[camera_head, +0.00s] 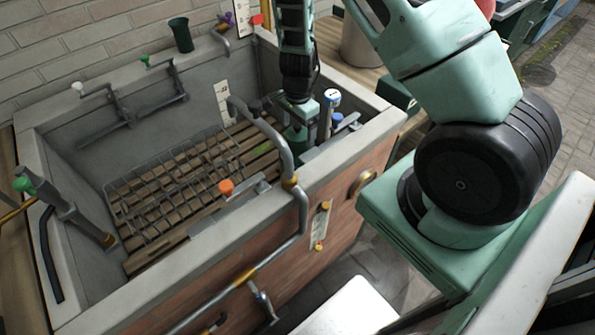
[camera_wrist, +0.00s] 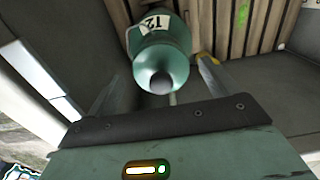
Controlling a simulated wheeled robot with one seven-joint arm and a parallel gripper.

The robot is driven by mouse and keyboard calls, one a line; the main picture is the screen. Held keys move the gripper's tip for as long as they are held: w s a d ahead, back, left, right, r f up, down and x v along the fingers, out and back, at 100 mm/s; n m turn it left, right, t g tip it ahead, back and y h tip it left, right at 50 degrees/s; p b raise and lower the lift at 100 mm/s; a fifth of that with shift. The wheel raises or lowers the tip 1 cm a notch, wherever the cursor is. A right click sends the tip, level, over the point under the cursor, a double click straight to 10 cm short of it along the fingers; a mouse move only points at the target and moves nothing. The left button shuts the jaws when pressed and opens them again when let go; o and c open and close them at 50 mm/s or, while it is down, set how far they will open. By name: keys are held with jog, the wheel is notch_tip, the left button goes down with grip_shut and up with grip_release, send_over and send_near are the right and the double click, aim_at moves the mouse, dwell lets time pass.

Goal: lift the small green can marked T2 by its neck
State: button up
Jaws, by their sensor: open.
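The small green can (camera_wrist: 163,57) shows in the wrist view with a pale label that appears to read T2. Its narrow dark neck end (camera_wrist: 162,83) faces my wrist. My gripper (camera_wrist: 158,76) is open, with one finger on each side of the neck; I cannot tell whether either finger touches it. In the head view, my gripper (camera_head: 301,117) points down into the right end of the grey trough, and the green can (camera_head: 295,138) is just below it, partly hidden by the gripper and a pipe.
The trough's thick grey wall (camera_head: 345,140) and a bent grey pipe (camera_head: 286,158) stand close to my gripper. A white-topped post (camera_head: 331,98) and blue-topped fitting (camera_head: 337,118) are just right. A wire rack (camera_head: 165,180) lies over wooden slats at left.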

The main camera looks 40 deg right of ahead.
aim_at(298, 149)
notch_tip(298, 149, down, 4)
jog(key=shift+f, duration=0.1)
jog(key=shift+w, duration=0.1)
grip_shut()
